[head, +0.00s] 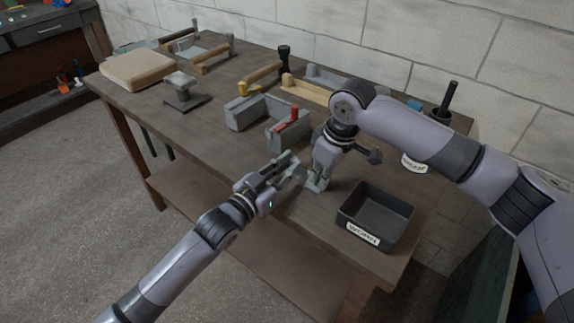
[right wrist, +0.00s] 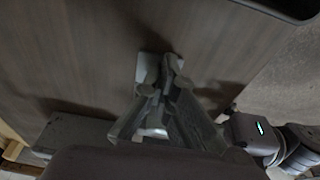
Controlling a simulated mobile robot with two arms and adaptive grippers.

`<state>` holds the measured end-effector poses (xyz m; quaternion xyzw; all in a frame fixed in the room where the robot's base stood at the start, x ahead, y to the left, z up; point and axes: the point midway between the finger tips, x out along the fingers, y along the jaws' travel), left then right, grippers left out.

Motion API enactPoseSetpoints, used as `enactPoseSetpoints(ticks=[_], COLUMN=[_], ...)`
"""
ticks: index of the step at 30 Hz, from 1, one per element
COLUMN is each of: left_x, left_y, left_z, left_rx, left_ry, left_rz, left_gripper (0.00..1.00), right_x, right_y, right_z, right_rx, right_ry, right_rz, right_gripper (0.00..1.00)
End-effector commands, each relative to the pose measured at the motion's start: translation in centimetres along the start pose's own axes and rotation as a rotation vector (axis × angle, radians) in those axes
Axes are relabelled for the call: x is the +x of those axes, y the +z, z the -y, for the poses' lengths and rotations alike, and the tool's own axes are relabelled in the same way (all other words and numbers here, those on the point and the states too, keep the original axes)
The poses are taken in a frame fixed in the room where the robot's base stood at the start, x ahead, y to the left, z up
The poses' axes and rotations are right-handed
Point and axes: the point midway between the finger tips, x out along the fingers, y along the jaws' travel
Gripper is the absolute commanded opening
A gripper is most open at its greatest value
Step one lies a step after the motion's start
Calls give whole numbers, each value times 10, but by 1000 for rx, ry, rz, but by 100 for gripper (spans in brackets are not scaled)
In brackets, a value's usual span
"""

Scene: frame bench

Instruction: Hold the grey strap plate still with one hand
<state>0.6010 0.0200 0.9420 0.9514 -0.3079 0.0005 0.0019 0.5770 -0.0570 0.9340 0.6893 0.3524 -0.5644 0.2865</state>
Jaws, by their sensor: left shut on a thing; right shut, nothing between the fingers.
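My left gripper (head: 296,170) is low over the near edge of the bench, shut on a small grey piece that looks like the strap plate. The fingers largely hide it. My right gripper (head: 317,184) points down just to the right of the left fingertips, shut and empty, close to the bench top. In the right wrist view a pale grey flat piece (right wrist: 147,66) shows beside the right fingertips (right wrist: 163,75). I cannot tell whether they touch it. The body of my left gripper (right wrist: 240,128) shows at the right of that view.
A black labelled tray (head: 374,217) stands right of the grippers. A grey block fixture (head: 252,112) and a smaller one with a red part (head: 287,128) stand behind. A grey stand (head: 181,90) and a tan pad (head: 137,69) are farther left. The front left bench top is clear.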

Motion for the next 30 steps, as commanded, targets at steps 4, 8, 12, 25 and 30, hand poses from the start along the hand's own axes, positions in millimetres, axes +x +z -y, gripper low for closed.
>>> enactPoseSetpoints(ticks=[4,8,12,25,30], left_x=[0,0,0,0,0], left_y=[0,1,0,0,0], left_z=[-1,1,1,2,2], left_rx=[0,2,3,5,5], left_ry=[1,-1,-2,-4,-4], left_rz=[0,2,2,3,3], left_gripper=[0,0,0,0,0], right_x=[-14,-25,-36,-70,-75], right_y=[-3,-5,-8,-14,-15], right_z=[0,-1,-1,-1,-1], right_rx=[-1,-1,0,0,0], right_ry=[2,3,3,4,3], right_rz=[-2,-1,-2,-1,-1], right_gripper=[0,0,0,0,0])
